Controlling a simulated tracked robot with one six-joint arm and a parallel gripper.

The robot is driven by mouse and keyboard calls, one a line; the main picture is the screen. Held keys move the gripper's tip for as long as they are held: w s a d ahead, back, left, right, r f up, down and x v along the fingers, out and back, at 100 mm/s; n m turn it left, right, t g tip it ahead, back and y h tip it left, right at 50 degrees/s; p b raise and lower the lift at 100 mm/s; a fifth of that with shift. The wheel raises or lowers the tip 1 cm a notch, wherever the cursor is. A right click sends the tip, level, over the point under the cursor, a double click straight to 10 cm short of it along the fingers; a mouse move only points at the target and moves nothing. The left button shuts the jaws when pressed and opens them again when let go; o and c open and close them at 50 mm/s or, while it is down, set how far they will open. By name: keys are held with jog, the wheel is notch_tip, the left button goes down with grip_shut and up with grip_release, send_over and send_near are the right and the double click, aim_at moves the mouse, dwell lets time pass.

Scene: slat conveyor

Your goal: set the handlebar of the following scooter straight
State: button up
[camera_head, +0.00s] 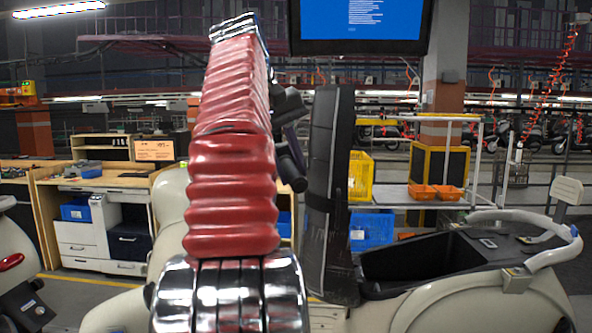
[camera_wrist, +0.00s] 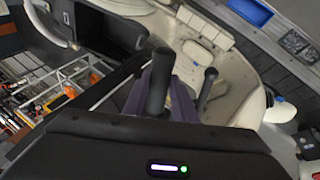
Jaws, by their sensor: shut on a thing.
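The cream scooter (camera_head: 460,308) stands close in front of me, its rear to the right and its front partly behind my arm. In the head view, a dark handlebar grip (camera_head: 291,174) shows at the right edge of my red arm; the rest of the handlebar is hidden. In the wrist view, two black grips stick up, a nearer one (camera_wrist: 158,82) and a farther one (camera_wrist: 207,86), with cream bodywork (camera_wrist: 242,92) beyond. The exact contact and the bar's angle are unclear.
The scooter's black seat (camera_head: 327,190) stands upright beside my arm, above an open storage box (camera_head: 410,262). Another cream scooter (camera_head: 20,262) shows at the far left. Workbenches (camera_head: 110,200), a trolley with orange trays (camera_head: 435,192) and a screen (camera_head: 360,22) are behind.

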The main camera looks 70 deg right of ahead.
jog(key=shift+w+a+r, duration=0.2)
jog(key=shift+w+a, duration=0.15)
jog(key=shift+w, duration=0.25)
jog(key=o, duration=1.2)
jog(key=shift+c, duration=0.2)
jog(key=shift+r, duration=0.15)
jog(key=shift+w+a+r, duration=0.1)
jog(key=shift+a+r, duration=0.1)
jog(key=shift+r, duration=0.15)
jog(key=w+a, duration=0.5)
jog(key=a, duration=0.5)
jog(key=shift+w+a, duration=0.15)
jog(key=shift+a, duration=0.25)
